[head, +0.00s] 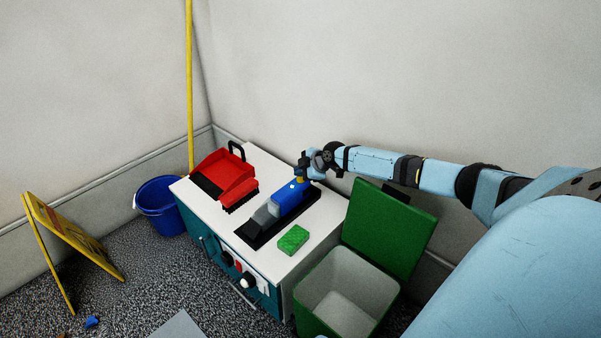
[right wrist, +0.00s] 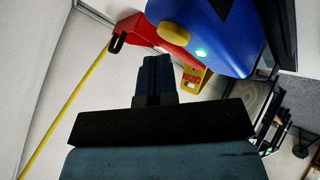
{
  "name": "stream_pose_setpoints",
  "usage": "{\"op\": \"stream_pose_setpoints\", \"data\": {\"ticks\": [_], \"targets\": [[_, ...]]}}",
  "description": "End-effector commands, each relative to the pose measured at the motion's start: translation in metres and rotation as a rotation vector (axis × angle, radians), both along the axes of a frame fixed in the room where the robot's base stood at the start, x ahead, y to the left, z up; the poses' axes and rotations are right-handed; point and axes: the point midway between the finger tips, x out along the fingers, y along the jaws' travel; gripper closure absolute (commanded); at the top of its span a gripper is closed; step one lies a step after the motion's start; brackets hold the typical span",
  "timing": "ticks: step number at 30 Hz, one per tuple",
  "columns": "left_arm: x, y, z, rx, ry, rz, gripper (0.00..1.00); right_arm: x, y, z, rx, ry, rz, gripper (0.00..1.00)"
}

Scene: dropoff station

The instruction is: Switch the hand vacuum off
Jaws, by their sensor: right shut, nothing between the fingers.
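The blue hand vacuum (head: 287,199) with a grey nozzle lies in a black tray (head: 252,240) on the white cabinet top. In the right wrist view its blue body (right wrist: 222,22) fills the upper middle, with a round yellow button (right wrist: 174,34) and a lit green light (right wrist: 201,53). My right gripper (head: 301,173) is at the vacuum's rear end, close to the yellow button. Its fingers (right wrist: 157,70) are shut and empty, just below the button in the wrist view; I cannot tell whether they touch it. My left gripper is out of view.
A red dustpan (head: 222,172) with brush lies left of the vacuum; a green sponge (head: 293,240) lies in front. A green bin (head: 345,292) with raised lid stands at the cabinet's right. A blue bucket (head: 160,206) and yellow floor sign (head: 75,240) stand left.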

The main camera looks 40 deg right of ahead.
Motion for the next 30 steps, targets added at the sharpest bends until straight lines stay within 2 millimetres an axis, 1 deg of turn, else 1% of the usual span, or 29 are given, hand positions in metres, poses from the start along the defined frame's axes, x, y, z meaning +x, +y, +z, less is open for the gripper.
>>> {"op": "stream_pose_setpoints", "data": {"ticks": [12,21,30], "targets": [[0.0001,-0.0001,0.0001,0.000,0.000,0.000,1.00,0.0000,0.0001,-0.0003,0.000,0.000,0.000,1.00],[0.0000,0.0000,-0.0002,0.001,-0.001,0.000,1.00,-0.0001,0.0000,-0.0089,0.000,0.000,0.000,1.00],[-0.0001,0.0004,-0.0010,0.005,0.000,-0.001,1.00,-0.0001,0.0001,-0.0092,0.000,0.000,0.000,1.00]]}}
